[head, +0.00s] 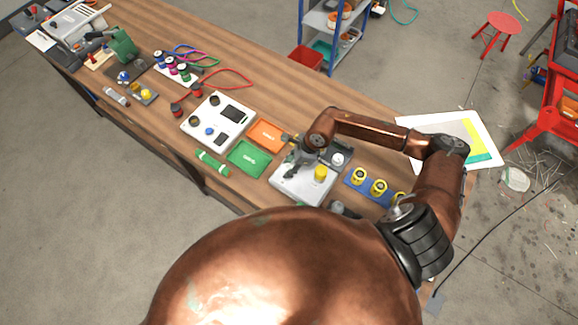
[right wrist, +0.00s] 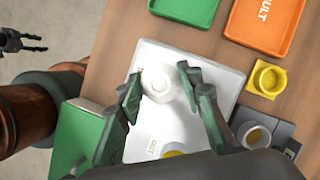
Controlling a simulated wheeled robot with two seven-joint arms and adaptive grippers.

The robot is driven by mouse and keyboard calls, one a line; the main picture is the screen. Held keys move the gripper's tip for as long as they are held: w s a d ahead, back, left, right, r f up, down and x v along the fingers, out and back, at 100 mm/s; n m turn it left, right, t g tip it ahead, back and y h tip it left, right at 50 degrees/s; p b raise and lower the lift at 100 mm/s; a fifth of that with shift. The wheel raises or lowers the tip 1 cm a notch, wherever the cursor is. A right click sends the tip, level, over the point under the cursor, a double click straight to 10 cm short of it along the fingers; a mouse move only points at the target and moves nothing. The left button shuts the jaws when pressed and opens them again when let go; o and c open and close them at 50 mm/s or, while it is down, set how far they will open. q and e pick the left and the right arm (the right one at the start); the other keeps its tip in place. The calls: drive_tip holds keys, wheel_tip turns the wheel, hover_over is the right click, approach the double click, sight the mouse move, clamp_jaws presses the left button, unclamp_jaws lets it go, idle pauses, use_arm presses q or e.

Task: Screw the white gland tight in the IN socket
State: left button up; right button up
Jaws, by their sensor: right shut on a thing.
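The white gland (right wrist: 160,86) stands on a white panel box (right wrist: 205,125), between the fingers of my right gripper (right wrist: 160,88). The fingers are on either side of it, and the gland looks upright. The thread and the socket under it are hidden. The letters OUT show on the panel, near a yellow fitting (right wrist: 172,154) that is partly cut off by my gripper. In the head view my right gripper (head: 297,166) reaches down over the white box (head: 300,196), left of the yellow fitting (head: 320,173). My left gripper (right wrist: 28,42) shows at the left of the right wrist view, empty, its fingers apart.
A green tray (head: 248,157) and an orange tray (head: 268,135) lie left of the box. A blue rack with yellow rings (head: 378,187) lies to its right. A white panel with a dark screen (head: 215,121) stands further left. The wooden bench continues leftward.

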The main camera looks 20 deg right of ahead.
drive_tip(key=shift+c, duration=1.2)
drive_tip(key=shift+s+r+m+p, duration=0.1)
drive_tip(key=shift+m+p, duration=0.5)
drive_tip(key=shift+m+t+h+p, duration=0.45)
drive_tip(key=shift+m+p, duration=0.25)
drive_tip(key=shift+m, duration=0.4)
drive_tip(key=shift+m+t+p, duration=0.25)
drive_tip(key=shift+m+p, duration=0.05)
drive_tip(key=shift+m, duration=0.3)
drive_tip(key=m+h+p, duration=0.1)
drive_tip(key=m, duration=0.1)
drive_tip(key=shift+a+m+p, duration=0.15)
drive_tip(key=shift+m+p, duration=0.2)
drive_tip(key=shift+m, duration=0.05)
drive_tip(key=shift+m+t+h+p, duration=0.3)
drive_tip(key=shift+m+t+h, duration=0.1)
drive_tip(key=shift+m, duration=0.5)
